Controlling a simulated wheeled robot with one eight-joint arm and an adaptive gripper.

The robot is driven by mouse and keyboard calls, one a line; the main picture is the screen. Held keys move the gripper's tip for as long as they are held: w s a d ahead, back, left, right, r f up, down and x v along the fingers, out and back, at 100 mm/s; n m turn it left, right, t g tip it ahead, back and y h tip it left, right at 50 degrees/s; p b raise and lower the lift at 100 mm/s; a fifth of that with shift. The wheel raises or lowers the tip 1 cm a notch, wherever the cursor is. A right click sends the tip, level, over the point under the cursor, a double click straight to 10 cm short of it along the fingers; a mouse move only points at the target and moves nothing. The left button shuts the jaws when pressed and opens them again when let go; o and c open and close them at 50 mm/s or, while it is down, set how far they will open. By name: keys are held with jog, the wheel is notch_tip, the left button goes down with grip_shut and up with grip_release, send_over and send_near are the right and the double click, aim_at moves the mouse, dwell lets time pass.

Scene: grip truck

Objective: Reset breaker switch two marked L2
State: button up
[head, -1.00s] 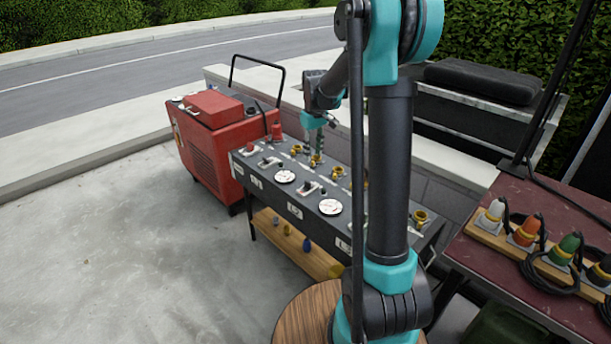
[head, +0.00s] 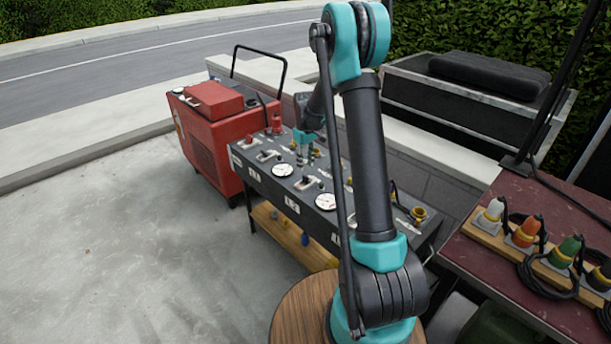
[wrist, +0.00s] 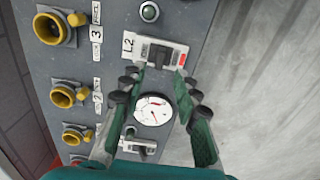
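The breaker switch marked L2 (wrist: 160,57) is a dark toggle on a white plate with a red mark, beside its "L2" label (wrist: 129,45) in the wrist view. It sits on the grey panel (wrist: 98,15). My gripper (wrist: 162,76) is open and empty, with its two green fingers pointing at the L2 switch and a gap between the dark fingertips. The fingertips are at the near edge of the switch plate; whether they touch it I cannot tell. In the head view my gripper (head: 306,158) is low over the panel, partly hidden by my arm.
A white gauge (wrist: 153,110) lies between the fingers, with another switch (wrist: 138,148) below it. Several yellow sockets (wrist: 50,28) line the left. A red generator (head: 210,130) stands left of the panel. A table with coloured plugs (head: 525,232) is at the right.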

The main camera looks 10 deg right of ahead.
aim_at(306, 179)
notch_tip(306, 179, down, 6)
jog(key=shift+f, duration=0.1)
dwell(0.4)
grip_shut()
